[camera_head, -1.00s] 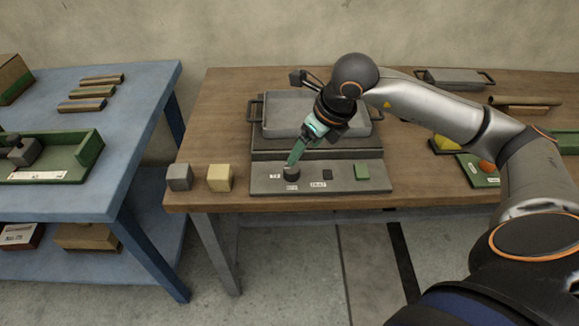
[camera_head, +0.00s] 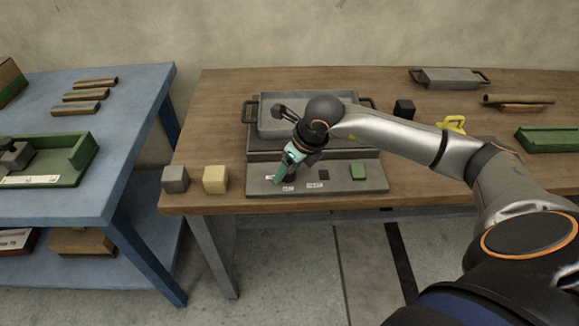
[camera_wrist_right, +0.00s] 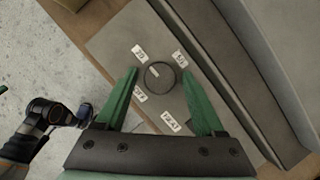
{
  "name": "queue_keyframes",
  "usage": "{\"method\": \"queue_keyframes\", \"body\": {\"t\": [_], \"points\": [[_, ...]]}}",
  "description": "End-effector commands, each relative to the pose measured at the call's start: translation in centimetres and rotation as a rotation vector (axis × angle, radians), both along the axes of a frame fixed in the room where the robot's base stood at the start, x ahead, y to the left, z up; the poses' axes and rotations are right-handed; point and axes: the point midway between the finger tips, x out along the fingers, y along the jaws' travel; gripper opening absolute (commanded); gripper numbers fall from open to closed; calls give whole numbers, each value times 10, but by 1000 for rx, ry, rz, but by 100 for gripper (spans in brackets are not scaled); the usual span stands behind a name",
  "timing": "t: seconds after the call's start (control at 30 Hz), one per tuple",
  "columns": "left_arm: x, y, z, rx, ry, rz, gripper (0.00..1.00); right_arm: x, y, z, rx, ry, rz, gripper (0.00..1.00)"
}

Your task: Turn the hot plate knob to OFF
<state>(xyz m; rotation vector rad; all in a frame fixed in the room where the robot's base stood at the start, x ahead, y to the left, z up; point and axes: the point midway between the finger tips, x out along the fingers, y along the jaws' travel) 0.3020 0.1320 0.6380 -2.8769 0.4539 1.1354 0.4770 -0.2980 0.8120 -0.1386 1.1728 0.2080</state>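The hot plate (camera_head: 377,176) stands on the wooden table, with a sloped grey front panel. Its round dark knob (camera_wrist_right: 159,76) shows in the right wrist view, with a pale mark toward the upper-left label (camera_wrist_right: 139,52). Other small white labels surround it, one reading HEAT (camera_wrist_right: 170,122); the rest are hard to read. My right gripper (camera_wrist_right: 160,72) is open, its green fingers on either side of the knob with visible gaps. In the head view my right gripper (camera_head: 279,178) points down at the panel and hides the knob.
A grey cube (camera_head: 175,179) and a beige cube (camera_head: 215,179) stand left of the hot plate. A grey tray (camera_head: 260,128) rests behind the panel.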

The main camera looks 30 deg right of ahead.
Motion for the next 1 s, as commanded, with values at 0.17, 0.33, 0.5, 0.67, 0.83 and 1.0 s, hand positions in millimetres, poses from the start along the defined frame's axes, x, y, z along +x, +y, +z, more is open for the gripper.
{"method": "queue_keyframes", "body": {"t": [0.17,0.33,0.5,0.67,0.83,1.0], "points": [[-1,1,-1,1,2,1,50,0,0,0,0,0,0,50],[-1,1,0,0,1,1,50,0,0,0,0,0,0,30],[0,1,0,1,0,2,50,0,0,1,0,-1,0,11],[0,1,0,1,-1,2,50,0,0,1,0,-1,0,0],[3,1,1,1,-6,2,50,0,0,0,0,-1,9,0],[5,2,-2,2,-11,2,50,1,-1,0,1,-2,57,0]]}}
